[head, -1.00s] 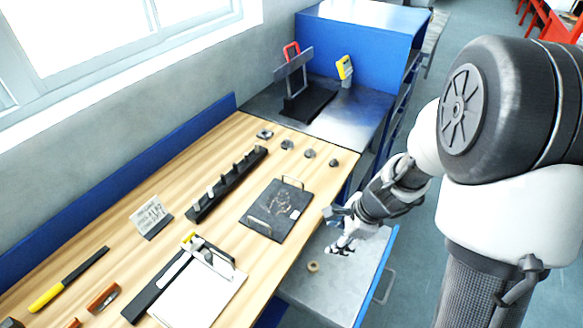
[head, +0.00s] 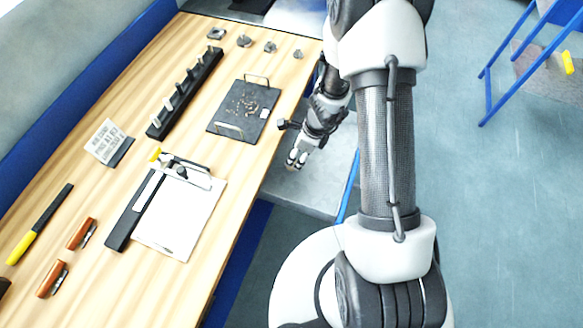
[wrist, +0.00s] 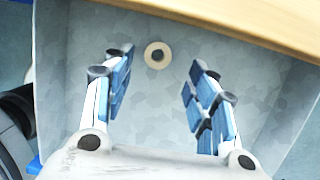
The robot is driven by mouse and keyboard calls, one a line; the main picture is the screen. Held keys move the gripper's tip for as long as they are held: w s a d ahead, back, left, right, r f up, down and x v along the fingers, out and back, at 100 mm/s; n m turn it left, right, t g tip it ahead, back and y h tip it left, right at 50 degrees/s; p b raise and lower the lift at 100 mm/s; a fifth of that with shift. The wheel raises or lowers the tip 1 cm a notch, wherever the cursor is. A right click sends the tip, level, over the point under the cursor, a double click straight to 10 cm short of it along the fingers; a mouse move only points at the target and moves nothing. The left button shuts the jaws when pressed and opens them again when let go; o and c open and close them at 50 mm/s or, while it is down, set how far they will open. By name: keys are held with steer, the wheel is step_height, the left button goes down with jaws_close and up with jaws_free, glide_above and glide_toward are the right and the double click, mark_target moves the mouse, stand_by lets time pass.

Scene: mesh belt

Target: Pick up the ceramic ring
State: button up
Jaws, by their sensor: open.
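The ceramic ring (wrist: 157,55) is a small cream ring with a dark hole. In the wrist view it lies flat on the grey metal floor of a drawer or tray (wrist: 230,45). My gripper (wrist: 160,70) is open, with blue-padded fingers spread to either side in the picture. The ring shows between and slightly beyond the fingertips, with nothing held. In the head view my gripper (head: 296,159) hangs low over the grey surface beside the bench, and the ring cannot be seen there, apparently hidden by the gripper.
The wooden bench (head: 120,225) edges close to my gripper; its edge also crosses the top of the wrist view (wrist: 260,20). On it are a dark plate (head: 235,105), a clipboard (head: 185,225) and a slotted black rack (head: 185,95). Open floor (head: 500,220) lies to the right.

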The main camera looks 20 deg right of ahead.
steer(key=b+x, duration=0.3)
steer(key=x, duration=0.2)
steer(key=shift+a+f, duration=0.25)
steer(key=shift+f, duration=0.15)
steer(key=shift+r, duration=0.1)
steer(key=shift+c, duration=0.4)
steer(key=c, duration=1)
steer(key=shift+r, duration=0.1)
